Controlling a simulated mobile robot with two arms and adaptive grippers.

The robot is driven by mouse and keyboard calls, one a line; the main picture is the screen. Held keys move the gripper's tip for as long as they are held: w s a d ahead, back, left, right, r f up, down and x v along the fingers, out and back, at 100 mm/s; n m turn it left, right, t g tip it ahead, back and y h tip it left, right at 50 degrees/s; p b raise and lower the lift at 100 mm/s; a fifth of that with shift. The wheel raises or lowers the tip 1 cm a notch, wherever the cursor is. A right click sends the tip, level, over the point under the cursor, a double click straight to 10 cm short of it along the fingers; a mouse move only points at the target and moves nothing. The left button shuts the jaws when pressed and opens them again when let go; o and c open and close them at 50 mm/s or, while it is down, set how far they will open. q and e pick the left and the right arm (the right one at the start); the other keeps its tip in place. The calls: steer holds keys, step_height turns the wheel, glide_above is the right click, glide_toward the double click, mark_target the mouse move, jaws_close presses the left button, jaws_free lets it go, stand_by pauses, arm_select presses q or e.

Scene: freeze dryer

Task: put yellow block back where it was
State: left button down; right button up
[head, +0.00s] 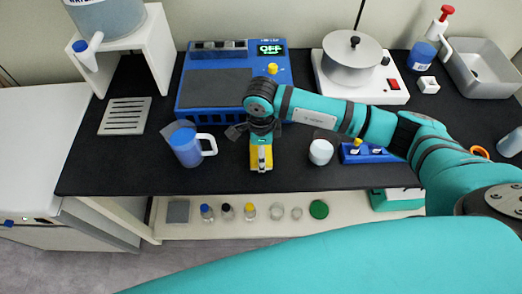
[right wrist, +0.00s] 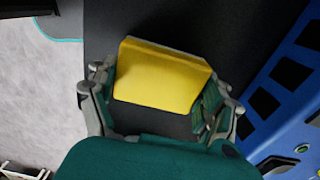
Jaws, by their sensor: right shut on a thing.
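The yellow block (head: 262,160) is near the front edge of the black table, below the blue machine in the head view. My right gripper (head: 261,148) points down over it and is shut on it. In the right wrist view the yellow block (right wrist: 160,78) sits between the two fingers of the right gripper (right wrist: 158,88), one at each side. Whether the block touches the tabletop or hangs just above it, I cannot tell. My left gripper is not in view.
A blue machine (head: 215,88) with an OFF display stands behind. A blue mug (head: 186,150) is left of the block; a white-lidded jar (head: 320,152) and blue rack (head: 362,156) are right. A lower shelf (head: 235,228) holds small bottles. Table's front-left corner is clear.

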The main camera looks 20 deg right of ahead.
steer(key=shift+f, duration=0.65)
steer(key=o, duration=1)
steer(key=shift+o, duration=0.2)
step_height(320, 180, up, 12)
steer(key=b, duration=0.2)
